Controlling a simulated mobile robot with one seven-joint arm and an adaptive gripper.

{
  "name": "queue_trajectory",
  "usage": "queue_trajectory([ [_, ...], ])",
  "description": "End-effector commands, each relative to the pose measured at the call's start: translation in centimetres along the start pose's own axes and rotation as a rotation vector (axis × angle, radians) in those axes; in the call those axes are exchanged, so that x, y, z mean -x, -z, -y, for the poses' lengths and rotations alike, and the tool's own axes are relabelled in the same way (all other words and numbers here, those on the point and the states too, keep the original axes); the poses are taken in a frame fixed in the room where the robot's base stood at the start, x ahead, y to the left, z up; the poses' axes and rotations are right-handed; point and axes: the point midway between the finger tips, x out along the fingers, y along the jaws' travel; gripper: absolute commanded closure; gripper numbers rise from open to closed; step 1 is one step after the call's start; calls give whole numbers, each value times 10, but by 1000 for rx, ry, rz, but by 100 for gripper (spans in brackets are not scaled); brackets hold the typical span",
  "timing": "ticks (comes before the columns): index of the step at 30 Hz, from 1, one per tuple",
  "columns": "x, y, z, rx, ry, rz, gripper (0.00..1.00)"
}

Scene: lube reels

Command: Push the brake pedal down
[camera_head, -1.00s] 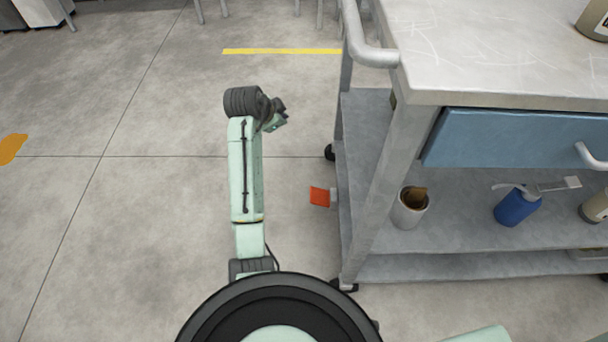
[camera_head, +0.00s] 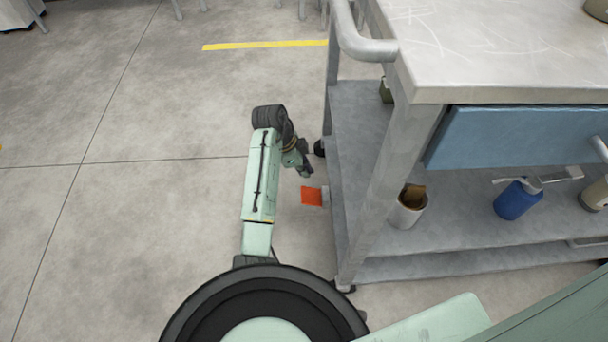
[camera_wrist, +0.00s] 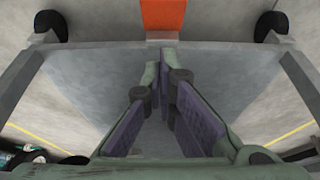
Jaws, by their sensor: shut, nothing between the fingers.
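The brake pedal is an orange-red plate (camera_head: 312,196) on a short grey stem, sticking out from the low left side of the grey cart. It also shows at the top of the wrist view (camera_wrist: 162,14). My gripper (camera_head: 307,173) is just above and behind the pedal in the head view, beside the cart's left side. It points downward. In the wrist view the fingers (camera_wrist: 164,72) are shut with nothing between them. A gap shows between the fingertips and the pedal in both views; I see no contact.
The grey cart (camera_head: 355,237) fills the right side, with a blue drawer (camera_head: 520,137). The floor to the left is clear.

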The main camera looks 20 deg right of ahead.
Motion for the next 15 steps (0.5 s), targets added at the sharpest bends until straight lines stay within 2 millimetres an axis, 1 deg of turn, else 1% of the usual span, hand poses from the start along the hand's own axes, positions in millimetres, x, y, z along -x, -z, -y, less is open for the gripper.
queue_trajectory([
  [1,-13,0,-1,0,-5,0,100],
  [9,-71,-1,-1,0,-3,1,100],
  [11,-83,-1,-1,0,-3,0,100],
  [15,-97,-17,-1,2,-2,1,100],
])
